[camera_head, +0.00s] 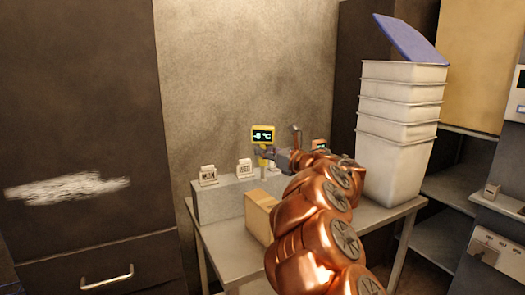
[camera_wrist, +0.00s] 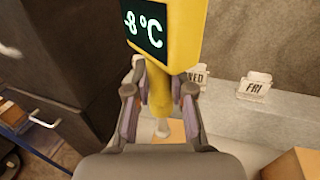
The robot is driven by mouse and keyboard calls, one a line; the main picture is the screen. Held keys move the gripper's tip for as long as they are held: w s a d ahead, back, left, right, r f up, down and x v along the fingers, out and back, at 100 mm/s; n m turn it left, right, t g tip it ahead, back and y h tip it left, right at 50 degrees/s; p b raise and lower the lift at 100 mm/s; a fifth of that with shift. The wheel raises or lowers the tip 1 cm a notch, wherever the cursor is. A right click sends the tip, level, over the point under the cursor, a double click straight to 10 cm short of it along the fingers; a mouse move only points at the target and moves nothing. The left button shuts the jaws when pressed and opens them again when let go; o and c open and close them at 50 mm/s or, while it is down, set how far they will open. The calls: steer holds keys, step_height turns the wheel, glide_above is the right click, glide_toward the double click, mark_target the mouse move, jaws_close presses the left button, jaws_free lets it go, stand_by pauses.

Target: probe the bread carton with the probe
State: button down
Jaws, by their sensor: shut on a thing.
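My gripper (camera_wrist: 157,100) is shut on the yellow probe (camera_wrist: 160,88), whose dark display reads -8 °C. In the head view the probe (camera_head: 262,134) stands upright above the table, with my gripper (camera_head: 268,156) beside it. In the wrist view the pale lower end of the probe points down over a tan surface (camera_wrist: 177,131); I cannot tell whether they touch. A plain tan carton (camera_head: 259,216) stands on the near part of the table, below and in front of the gripper. A tan box (camera_wrist: 294,164) shows at the lower right in the wrist view. I cannot read which carton holds bread.
A grey ledge (camera_head: 216,202) on the metal table bears white day cards (camera_head: 244,168), one marked FRI (camera_wrist: 254,87). White stacked tubs (camera_head: 393,165) with a tilted blue lid (camera_head: 410,38) stand right of my arm.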

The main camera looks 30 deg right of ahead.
steer(key=shift+s+d, duration=0.15)
steer(key=shift+d, duration=0.15)
step_height(320, 180, down, 6)
steer(key=shift+b, duration=0.4)
stand_by(0.3)
steer(key=shift+f+b, duration=0.7)
steer(key=shift+b, duration=0.05)
stand_by(3.6)
steer(key=shift+r+p, duration=1.1)
steer(key=shift+r, duration=3)
